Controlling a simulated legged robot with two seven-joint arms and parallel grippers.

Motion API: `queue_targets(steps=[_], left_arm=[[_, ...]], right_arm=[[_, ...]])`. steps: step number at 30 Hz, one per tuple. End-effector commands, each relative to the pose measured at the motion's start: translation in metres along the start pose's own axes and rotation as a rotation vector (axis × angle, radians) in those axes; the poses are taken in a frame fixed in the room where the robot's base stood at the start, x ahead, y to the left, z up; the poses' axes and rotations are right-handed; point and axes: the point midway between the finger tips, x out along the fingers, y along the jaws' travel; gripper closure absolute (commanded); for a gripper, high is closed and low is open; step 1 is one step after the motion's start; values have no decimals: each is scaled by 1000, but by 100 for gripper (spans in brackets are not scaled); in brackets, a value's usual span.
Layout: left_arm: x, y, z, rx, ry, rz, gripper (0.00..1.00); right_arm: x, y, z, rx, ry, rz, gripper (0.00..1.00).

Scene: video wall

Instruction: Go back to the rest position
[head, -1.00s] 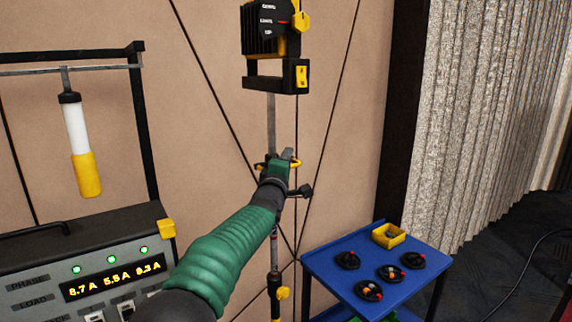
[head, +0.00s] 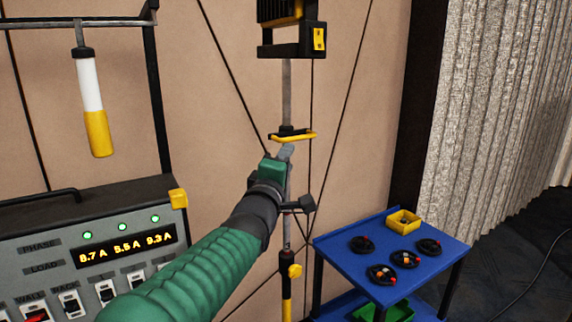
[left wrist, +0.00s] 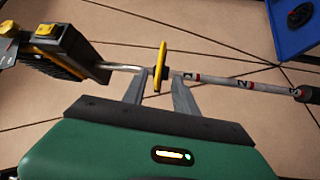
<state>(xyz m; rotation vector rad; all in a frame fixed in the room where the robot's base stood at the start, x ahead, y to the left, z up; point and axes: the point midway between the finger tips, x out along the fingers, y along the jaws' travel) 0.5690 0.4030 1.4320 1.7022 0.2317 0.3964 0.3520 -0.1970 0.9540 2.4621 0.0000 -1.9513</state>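My left gripper (head: 284,153) shows in the head view at the end of my green sleeved arm, in front of a thin vertical pole (head: 287,90). The left wrist view shows its two grey fingers (left wrist: 160,88) apart, with nothing gripped between them. A yellow flange (head: 293,137) on the pole sits just above the fingertips in the head view. A black box with a yellow switch (head: 291,40) tops the pole. My right gripper is in neither view.
A grey panel (head: 60,243) with a lit amber display stands at left, below a hanging white-and-yellow handle (head: 92,105). A blue cart (head: 345,269) at lower right carries several black round parts and a yellow bin (head: 404,221). Dark floor lies right of it.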

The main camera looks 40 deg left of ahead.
Motion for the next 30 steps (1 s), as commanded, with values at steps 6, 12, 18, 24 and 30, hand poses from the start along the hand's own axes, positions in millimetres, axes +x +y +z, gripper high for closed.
queue_targets(steps=[6,12,18,24,30], left_arm=[[0,0,0,0,0,0,66],[-2,-33,17,74,-36,-80,66],[-45,-175,89,447,-279,-403,66],[-153,-311,151,891,-717,-666,66],[-285,-397,170,1250,-1233,-773,66]], right_arm=[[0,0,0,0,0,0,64],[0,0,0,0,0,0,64],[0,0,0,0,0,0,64],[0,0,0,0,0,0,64],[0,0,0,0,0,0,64]])
